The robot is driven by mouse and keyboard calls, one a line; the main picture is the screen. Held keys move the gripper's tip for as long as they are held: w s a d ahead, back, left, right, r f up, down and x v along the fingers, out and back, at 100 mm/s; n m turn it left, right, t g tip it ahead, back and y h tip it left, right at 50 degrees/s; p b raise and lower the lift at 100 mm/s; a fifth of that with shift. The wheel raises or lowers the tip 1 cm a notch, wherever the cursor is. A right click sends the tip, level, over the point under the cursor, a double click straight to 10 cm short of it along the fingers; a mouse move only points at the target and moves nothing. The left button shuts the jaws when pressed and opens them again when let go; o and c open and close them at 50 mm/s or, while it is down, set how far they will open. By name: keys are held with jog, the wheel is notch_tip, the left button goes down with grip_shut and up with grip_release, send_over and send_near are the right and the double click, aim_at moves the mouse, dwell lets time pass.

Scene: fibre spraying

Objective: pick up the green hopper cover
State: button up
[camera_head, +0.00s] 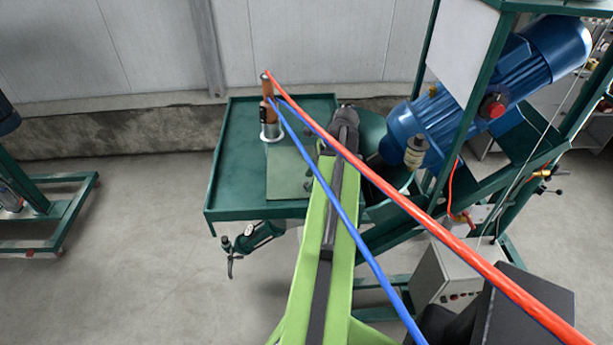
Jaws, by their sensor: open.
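A flat, light green panel (287,172), which looks like the green hopper cover, lies on the dark green tray table (228,165). Small dark marks or fittings show near its right edge, and my arm passes close by that edge. My green arm reaches up from the bottom of the picture. The dark end of the arm, with my gripper (345,117), is just right of and beyond the panel, apart from it in the picture. My gripper is open; its fingers cannot be made out clearly and nothing shows in it.
An orange-brown tool with a silver base (270,130) stands at the panel's far edge. A red hose (440,232) and a blue hose (350,220) run from it across my arm. A blue motor (490,85) and green frame stand right.

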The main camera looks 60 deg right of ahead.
jog(key=shift+b+x, duration=0.45)
jog(key=shift+x, duration=0.8)
jog(key=shift+s+r, duration=0.1)
jog(key=shift+r, duration=0.05)
grip_shut()
jog(key=shift+r+p, duration=0.15)
jog(key=shift+p, duration=0.15)
notch_tip(320, 180, up, 18)
jog(key=p, duration=1.7)
jog(key=shift+p, duration=0.4)
